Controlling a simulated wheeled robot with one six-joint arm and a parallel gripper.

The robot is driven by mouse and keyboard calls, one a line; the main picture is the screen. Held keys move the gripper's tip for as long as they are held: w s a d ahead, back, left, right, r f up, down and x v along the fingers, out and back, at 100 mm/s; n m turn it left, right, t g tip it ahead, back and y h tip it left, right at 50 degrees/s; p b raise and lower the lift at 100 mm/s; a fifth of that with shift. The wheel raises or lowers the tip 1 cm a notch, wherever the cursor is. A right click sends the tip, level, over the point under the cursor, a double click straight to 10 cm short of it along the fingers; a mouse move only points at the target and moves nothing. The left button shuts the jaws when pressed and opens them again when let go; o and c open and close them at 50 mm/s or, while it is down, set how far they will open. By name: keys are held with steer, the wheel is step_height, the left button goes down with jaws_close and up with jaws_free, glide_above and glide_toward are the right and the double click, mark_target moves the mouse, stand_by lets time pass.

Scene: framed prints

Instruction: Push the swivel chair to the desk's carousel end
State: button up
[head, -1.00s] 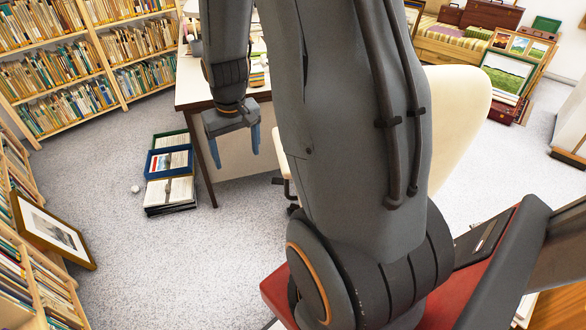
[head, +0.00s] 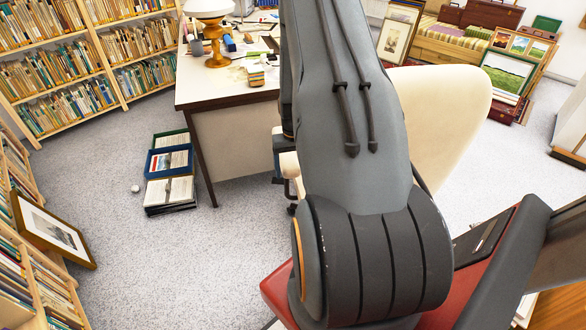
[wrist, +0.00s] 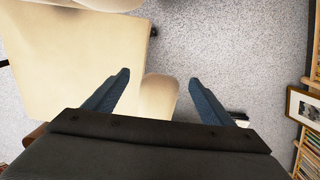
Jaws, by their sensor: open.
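The swivel chair's cream back (head: 452,112) rises behind my arm in the head view. Part of its seat (head: 289,165) shows left of my arm, under the desk's edge. The desk (head: 235,140) has a pale top and dark legs; I cannot make out a carousel on it. In the wrist view my gripper (wrist: 158,76) is open, with its two blue fingers apart. A cream rounded surface (wrist: 158,97) shows between them, perhaps part of the chair; contact cannot be told. In the head view my arm hides the gripper and the chair's middle.
A lamp (head: 215,45) and small items stand on the desk. A framed print (head: 52,230) leans by the left shelves. Carpet (head: 190,265) is clear in front.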

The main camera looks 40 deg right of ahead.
mark_target(293, 179)
steer(key=shift+f, duration=0.1)
step_height(293, 179, down, 8)
steer(key=p, duration=0.1)
steer(key=shift+r, duration=0.2)
stand_by(0.3)
jaws_close()
stand_by(0.4)
